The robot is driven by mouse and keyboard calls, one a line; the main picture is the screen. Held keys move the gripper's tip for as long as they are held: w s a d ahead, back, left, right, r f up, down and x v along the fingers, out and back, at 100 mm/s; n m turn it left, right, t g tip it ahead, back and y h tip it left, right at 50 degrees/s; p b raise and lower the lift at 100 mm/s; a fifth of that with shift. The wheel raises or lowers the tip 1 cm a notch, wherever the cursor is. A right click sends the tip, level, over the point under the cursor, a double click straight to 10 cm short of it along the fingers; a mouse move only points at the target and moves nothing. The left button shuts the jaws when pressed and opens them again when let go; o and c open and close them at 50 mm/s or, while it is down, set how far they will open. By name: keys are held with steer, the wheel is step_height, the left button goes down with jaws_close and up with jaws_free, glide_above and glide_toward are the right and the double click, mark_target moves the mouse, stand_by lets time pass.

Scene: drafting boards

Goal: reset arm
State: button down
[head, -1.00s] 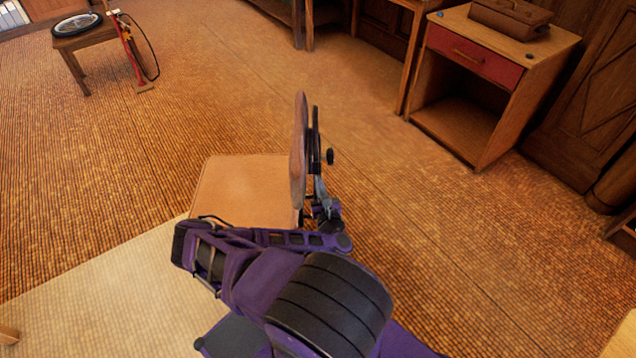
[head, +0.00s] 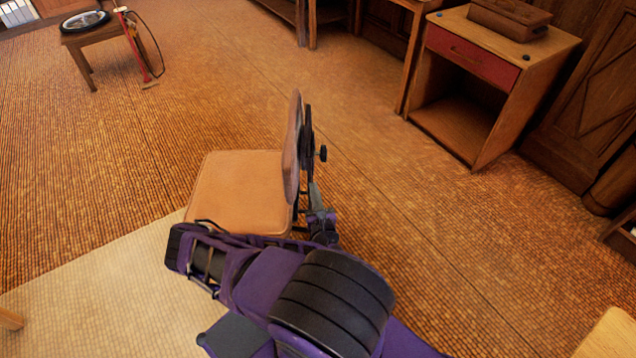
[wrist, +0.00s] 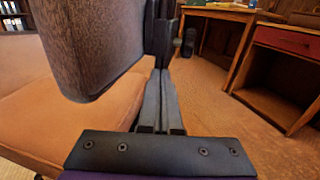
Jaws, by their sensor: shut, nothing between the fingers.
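My gripper (wrist: 160,76) is shut with its two grey fingers side by side and nothing between them. In the wrist view the fingers point at the dark support post of a tan padded chair, close to the right of its backrest (wrist: 92,45). I cannot tell whether they touch it. The chair seat (wrist: 75,120) is at the left of that view. In the head view the gripper (head: 314,190) is beside the chair's backrest (head: 291,145), right of the seat (head: 237,190). My purple arm hides the lower chair.
A cabinet (head: 505,76) with a red drawer and a brown case (head: 508,18) on top stands at the right. A small bench (head: 95,35) holds a wheel (head: 98,23), with a red pump (head: 132,45) beside it. The floor between is open.

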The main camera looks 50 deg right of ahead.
steer(key=v, duration=0.8)
steer(key=shift+s+a, duration=0.2)
steer(key=shift+a, duration=0.05)
